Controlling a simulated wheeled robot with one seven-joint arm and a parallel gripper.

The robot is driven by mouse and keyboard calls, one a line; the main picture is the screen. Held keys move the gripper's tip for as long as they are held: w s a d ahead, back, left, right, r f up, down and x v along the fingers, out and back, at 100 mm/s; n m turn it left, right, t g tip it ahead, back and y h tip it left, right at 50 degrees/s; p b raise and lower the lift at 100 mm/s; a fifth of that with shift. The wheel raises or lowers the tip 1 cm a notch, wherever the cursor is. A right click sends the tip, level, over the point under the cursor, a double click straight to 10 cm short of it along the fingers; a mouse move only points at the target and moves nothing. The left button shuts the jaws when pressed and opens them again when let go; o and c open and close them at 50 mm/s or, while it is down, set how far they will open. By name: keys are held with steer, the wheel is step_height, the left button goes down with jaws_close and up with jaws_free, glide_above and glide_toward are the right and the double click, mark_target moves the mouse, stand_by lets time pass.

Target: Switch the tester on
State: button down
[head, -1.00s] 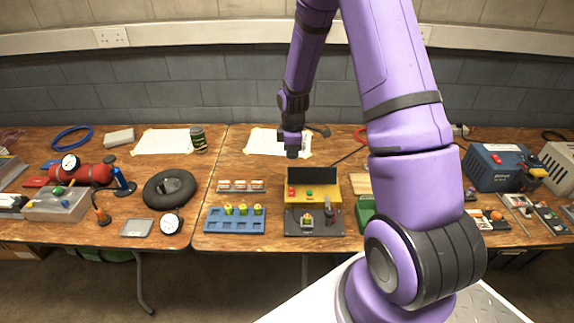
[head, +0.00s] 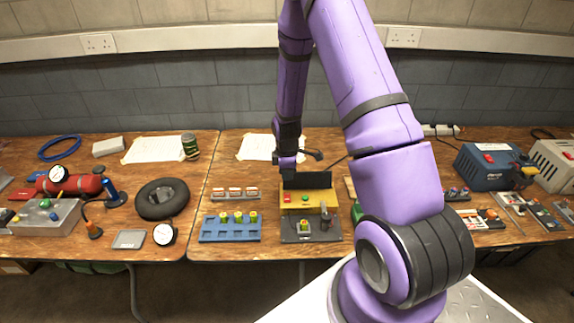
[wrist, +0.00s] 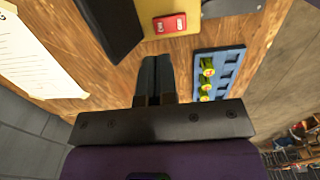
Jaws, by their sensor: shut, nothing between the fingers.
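The tester is a yellow box (head: 322,202) with a dark upright panel (head: 312,181) at its back, on the right-hand table. A red rocker switch (head: 287,199) sits at its left, and a green button (head: 305,198) is near the middle of its top. In the wrist view the red switch (wrist: 170,24) shows white markings on the yellow surface. My gripper (head: 287,178) points down just behind and above the switch, near the panel's left end. Its fingers (wrist: 152,62) are shut and empty, apart from the switch in the wrist view.
A black base (head: 291,236) with a small cell and a lever stands in front of the tester. A blue rack (head: 230,235) with several yellow-green cells is to its left, with a row of small white-and-red items (head: 235,194) behind. Paper (head: 256,147) lies farther back.

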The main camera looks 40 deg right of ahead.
mark_target(287, 197)
steer(key=shift+f, duration=3.55)
steer(key=shift+f, duration=0.15)
steer(key=shift+s+a+r, duration=0.35)
steer(key=shift+s+a, duration=0.05)
steer(key=shift+s, duration=0.2)
steer(key=shift+r, duration=0.1)
steer(key=shift+w+r, duration=0.15)
steer(key=shift+r, duration=0.2)
step_height(287, 197, up, 13)
steer(key=w+d, duration=0.1)
steer(key=shift+w, duration=0.2)
steer(key=shift+r, duration=0.1)
